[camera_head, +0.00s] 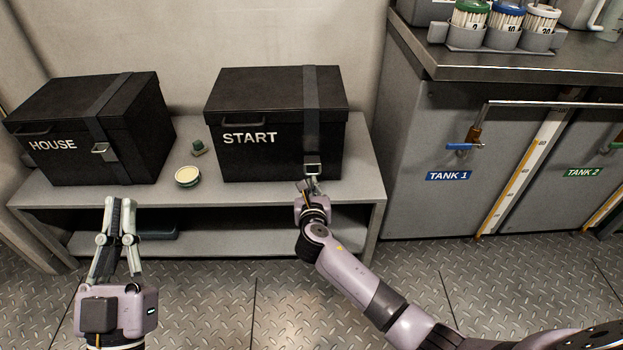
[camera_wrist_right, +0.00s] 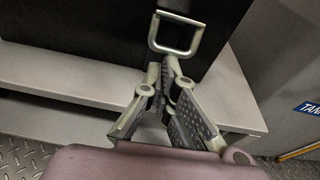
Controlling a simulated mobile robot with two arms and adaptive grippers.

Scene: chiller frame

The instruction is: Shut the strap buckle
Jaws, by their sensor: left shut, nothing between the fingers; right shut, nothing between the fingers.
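The black START box (camera_head: 268,152) stands on the grey bench with a dark strap (camera_head: 312,110) over its lid and front. A metal buckle (camera_head: 312,170) sits low on that strap; in the right wrist view the buckle frame (camera_wrist_right: 176,50) stands out just beyond my fingertips. My right gripper (camera_head: 311,186) is shut and empty, right below the buckle; whether it touches the buckle I cannot tell. It also shows in the right wrist view (camera_wrist_right: 165,72). The HOUSE box (camera_head: 60,150) has its own strap and buckle (camera_head: 104,151). My left gripper (camera_head: 121,203) is shut and empty, in front of the bench.
The grey bench (camera_head: 200,205) has a lower shelf holding a dark flat item. A cabinet with a TANK 1 label (camera_head: 448,176) stands at right. The floor in front is clear.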

